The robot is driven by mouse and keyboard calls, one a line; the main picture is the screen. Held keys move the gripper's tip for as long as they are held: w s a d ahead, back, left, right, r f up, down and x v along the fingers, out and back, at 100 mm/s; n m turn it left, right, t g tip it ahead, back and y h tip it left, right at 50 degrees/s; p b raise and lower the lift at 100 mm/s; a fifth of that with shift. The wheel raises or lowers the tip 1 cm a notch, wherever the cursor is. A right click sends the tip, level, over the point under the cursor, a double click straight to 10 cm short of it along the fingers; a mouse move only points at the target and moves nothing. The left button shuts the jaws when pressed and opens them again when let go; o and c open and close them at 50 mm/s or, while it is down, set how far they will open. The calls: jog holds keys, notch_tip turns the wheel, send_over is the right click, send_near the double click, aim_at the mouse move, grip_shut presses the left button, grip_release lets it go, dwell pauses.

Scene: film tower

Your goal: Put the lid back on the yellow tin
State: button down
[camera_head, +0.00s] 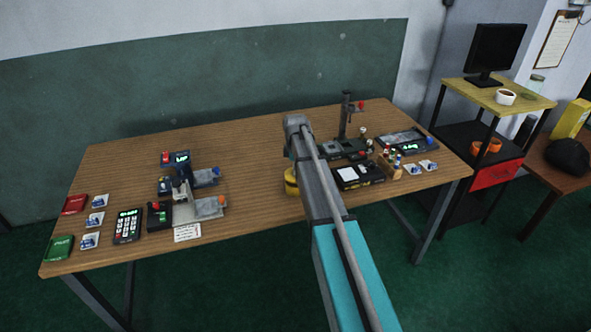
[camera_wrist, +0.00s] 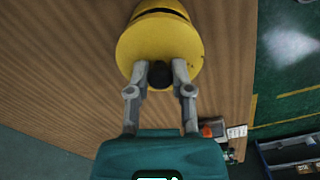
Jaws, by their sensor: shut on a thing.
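The yellow tin (camera_head: 291,187) stands near the front edge of the wooden table, partly hidden behind my arm. In the wrist view a yellow round lid (camera_wrist: 160,42) with a black knob (camera_wrist: 160,76) faces me. My gripper (camera_wrist: 161,72) is shut on this knob, one finger on each side. Beyond the lid is a dark curved band and more yellow of the tin (camera_wrist: 160,4). I cannot tell whether the lid sits fully on the tin or is slightly apart. In the head view my arm hides the gripper and lid.
On the table (camera_head: 250,140), a dark device (camera_head: 184,187) and a keypad (camera_head: 127,225) stand left of the tin. A black tray (camera_head: 357,176) and a rack of small bottles (camera_head: 390,163) lie close on its right. The table middle is clear.

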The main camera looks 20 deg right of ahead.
jog(key=shift+f+b, duration=1.05)
jog(key=shift+f, duration=0.25)
jog(key=shift+f, duration=0.15)
dwell(1.6)
jog(key=shift+c, duration=2.2)
grip_release()
jog(key=o, duration=0.4)
jog(key=shift+o, duration=0.2)
jog(key=shift+r+p, duration=3.4)
jog(key=shift+r, duration=0.1)
